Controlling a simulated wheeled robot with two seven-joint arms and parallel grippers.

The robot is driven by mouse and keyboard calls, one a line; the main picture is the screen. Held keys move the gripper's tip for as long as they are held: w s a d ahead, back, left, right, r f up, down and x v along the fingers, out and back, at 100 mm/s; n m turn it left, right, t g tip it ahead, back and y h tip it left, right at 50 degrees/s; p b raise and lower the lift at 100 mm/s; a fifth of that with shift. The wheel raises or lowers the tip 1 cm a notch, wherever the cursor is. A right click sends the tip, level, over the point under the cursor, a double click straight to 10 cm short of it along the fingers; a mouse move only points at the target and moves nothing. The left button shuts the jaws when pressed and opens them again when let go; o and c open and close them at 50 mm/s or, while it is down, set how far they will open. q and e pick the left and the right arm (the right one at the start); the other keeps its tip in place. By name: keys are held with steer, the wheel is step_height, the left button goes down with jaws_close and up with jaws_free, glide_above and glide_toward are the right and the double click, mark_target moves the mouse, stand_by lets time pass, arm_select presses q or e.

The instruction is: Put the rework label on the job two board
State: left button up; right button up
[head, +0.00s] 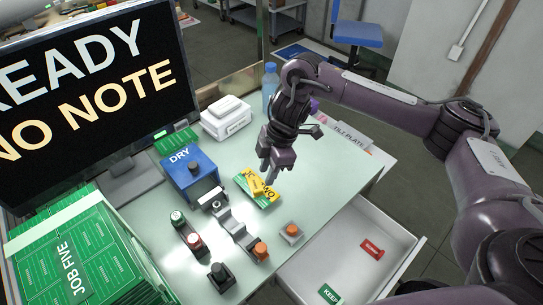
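A green board with a yellow strip (270,199) lies on the bench. The letters visible on its strip fit "JOB TWO", and its middle is partly covered. A small yellow piece (257,186) sits on or just above the strip, right at my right fingertips; its lettering is too small to read. My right gripper (267,178) points down over this board. Its fingers are close to the yellow piece, but whether they grip it is not clear. My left gripper is out of view.
An open white drawer (310,262) at the lower right holds a red tag (372,248) and a green "KEEP" tag (328,294). A blue "DRY" box (183,178), a holder with knobs (187,236) and a "JOB FIVE" board stack (85,255) stand left. A monitor (95,80) reads "READY NO NOTE".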

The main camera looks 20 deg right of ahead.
steer(key=shift+v, duration=2.05)
